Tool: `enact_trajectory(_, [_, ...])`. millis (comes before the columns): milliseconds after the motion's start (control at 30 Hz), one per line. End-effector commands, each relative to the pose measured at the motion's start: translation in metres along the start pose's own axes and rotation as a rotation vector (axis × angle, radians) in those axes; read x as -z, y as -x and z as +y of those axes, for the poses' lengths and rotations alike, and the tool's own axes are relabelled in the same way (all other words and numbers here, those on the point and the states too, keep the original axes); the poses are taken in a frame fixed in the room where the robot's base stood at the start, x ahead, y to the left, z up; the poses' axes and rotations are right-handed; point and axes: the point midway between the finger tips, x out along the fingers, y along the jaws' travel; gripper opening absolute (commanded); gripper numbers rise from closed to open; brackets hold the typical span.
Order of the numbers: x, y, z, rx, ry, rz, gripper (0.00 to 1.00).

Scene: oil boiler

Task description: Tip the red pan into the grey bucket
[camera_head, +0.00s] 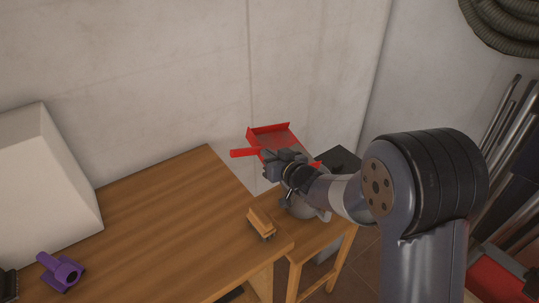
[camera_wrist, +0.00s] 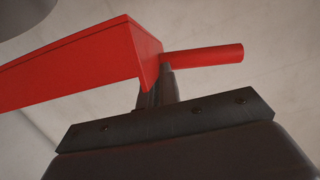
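The red pan (camera_head: 283,138) is in the air in front of the wall, tilted, with its handle (camera_head: 243,153) pointing left. My gripper (camera_head: 268,156) is shut on the pan where the handle meets it. In the wrist view the pan (camera_wrist: 85,65) and its handle (camera_wrist: 208,55) cross above my gripper (camera_wrist: 166,78). A grey rounded thing (camera_head: 301,209), which looks like the grey bucket, stands on the small wooden stand below the pan, mostly hidden by my arm. The pan's contents cannot be made out.
A wooden table (camera_head: 160,225) fills the left, with a brush (camera_head: 261,223) at its right edge, a purple object (camera_head: 60,271) and a white box (camera_head: 45,190). The small stand (camera_head: 322,240) is lower, beside it. A concrete wall stands close behind. Metal pipes (camera_head: 507,170) lean at right.

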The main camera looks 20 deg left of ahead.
Motion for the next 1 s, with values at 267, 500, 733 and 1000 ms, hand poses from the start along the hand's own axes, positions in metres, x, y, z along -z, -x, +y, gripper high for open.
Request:
enact_trajectory(267, [0.0031, 0.0024, 0.0015, 0.010, -0.027, 0.030, 0.00])
enact_trajectory(500, [0.0066, 0.0046, 0.0018, 0.019, -0.048, 0.051, 0.00])
enact_trajectory(733, [0.0067, 0.0046, 0.0019, 0.019, -0.048, 0.051, 0.00])
enact_trajectory(1000, [0.0087, 0.0073, 0.0038, 0.029, -0.075, 0.081, 0.00])
